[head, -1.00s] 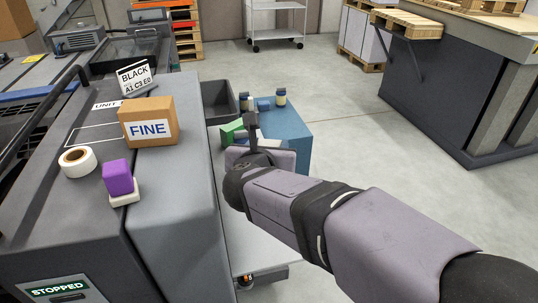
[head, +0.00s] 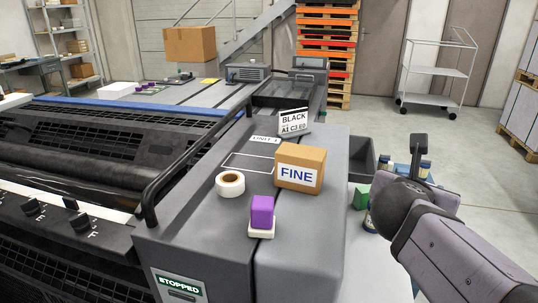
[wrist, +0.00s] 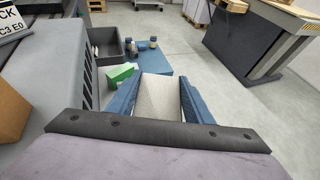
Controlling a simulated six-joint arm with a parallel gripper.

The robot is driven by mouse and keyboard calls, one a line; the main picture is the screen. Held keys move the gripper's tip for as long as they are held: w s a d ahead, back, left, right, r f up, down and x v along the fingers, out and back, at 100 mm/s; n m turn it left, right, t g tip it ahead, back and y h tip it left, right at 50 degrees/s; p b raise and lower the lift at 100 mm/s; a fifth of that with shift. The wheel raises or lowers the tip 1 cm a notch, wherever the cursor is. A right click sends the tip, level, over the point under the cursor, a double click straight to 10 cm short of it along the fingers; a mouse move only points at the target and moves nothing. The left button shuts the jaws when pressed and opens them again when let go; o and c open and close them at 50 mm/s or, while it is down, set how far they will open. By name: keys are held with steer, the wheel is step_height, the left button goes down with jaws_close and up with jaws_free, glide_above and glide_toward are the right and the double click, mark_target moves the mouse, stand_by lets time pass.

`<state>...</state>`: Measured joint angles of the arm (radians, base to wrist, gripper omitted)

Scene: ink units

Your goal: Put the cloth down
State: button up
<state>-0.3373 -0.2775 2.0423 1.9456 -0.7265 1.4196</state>
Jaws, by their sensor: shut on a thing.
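My gripper (wrist: 160,88) shows in the wrist view with its two blue fingers on either side of a pale, off-white cloth (wrist: 158,100). The cloth looks flat-sided and is held between the fingers, clear of any surface that I can see. In the head view my arm reaches in from the lower right, and it hides the fingers and the cloth.
A blue surface (wrist: 156,62) with small jars, a green block (wrist: 120,73) and a dark open bin (wrist: 103,45) lie beyond my gripper. On the grey machine top (head: 200,222) are a FINE box (head: 300,170), a tape roll (head: 230,184) and a purple block (head: 262,212) on a white pad.

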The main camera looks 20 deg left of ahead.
step_height(320, 180, up, 13)
steer(key=w+a+r+n+y+p, duration=0.1)
steer(key=w+a+r+p, duration=0.3)
steer(key=w+a+p, duration=0.45)
steer(key=n+y+p, duration=0.4)
steer(key=p, duration=1.3)
glide_above(264, 150)
step_height(264, 150, down, 9)
steer(key=shift+t, duration=0.5)
steer(key=shift+w+f+p, duration=0.2)
steer(key=shift+f+p, duration=0.55)
steer(key=shift+f, duration=4.3)
steer(key=shift+f+b, duration=0.2)
steer(key=shift+b, duration=0.1)
